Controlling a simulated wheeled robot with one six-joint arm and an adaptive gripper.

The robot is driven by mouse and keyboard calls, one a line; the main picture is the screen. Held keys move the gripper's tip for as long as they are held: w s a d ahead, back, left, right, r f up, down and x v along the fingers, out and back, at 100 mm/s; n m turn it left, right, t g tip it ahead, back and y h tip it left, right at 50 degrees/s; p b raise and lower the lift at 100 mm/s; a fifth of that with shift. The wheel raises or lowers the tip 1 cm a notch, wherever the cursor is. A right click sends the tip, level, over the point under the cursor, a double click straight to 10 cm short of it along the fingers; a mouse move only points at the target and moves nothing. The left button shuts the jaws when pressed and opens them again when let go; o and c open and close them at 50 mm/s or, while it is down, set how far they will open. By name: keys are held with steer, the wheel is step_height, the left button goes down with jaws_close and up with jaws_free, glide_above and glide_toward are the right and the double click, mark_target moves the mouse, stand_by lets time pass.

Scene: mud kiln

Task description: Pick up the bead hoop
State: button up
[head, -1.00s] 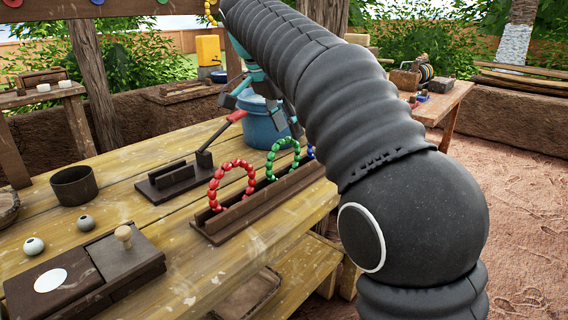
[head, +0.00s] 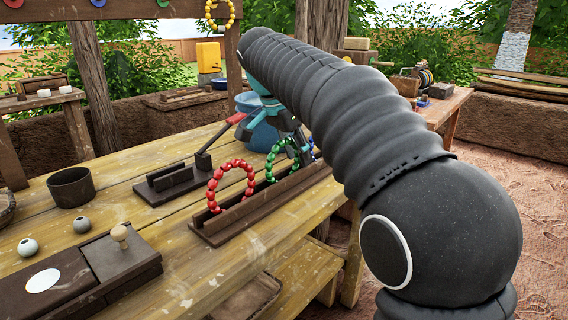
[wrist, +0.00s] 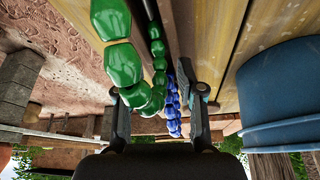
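A red bead hoop (head: 213,188), a green bead hoop (head: 270,168) and a blue bead hoop (head: 315,150) stand upright in a dark wooden rack (head: 240,222) on the table. A yellow bead hoop (head: 208,14) hangs from the beam behind. My gripper (head: 287,143) is at the green hoop, partly hiding it. In the wrist view my gripper (wrist: 160,98) is open. The green hoop (wrist: 124,62) looms close and its lower beads show between the fingers, nearer the left one. Contact cannot be told. The blue hoop (wrist: 172,108) lies beyond.
A blue bucket (head: 258,133) stands behind the rack, and also shows close at right in the wrist view (wrist: 285,90). A dark cup (head: 72,188) stands farther left.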

jaws_close()
steer(key=shift+r, duration=0.5)
steer(key=r, duration=0.1)
steer(key=r+p, duration=0.1)
steer(key=r, duration=0.1)
steer(key=shift+d+r, duration=0.2)
steer(key=shift+r, duration=0.1)
steer(key=d+r+p, duration=0.1)
steer(key=d+r, duration=0.5)
steer(key=d, duration=0.5)
steer(key=shift+d+r, duration=0.15)
steer(key=shift+r, duration=0.05)
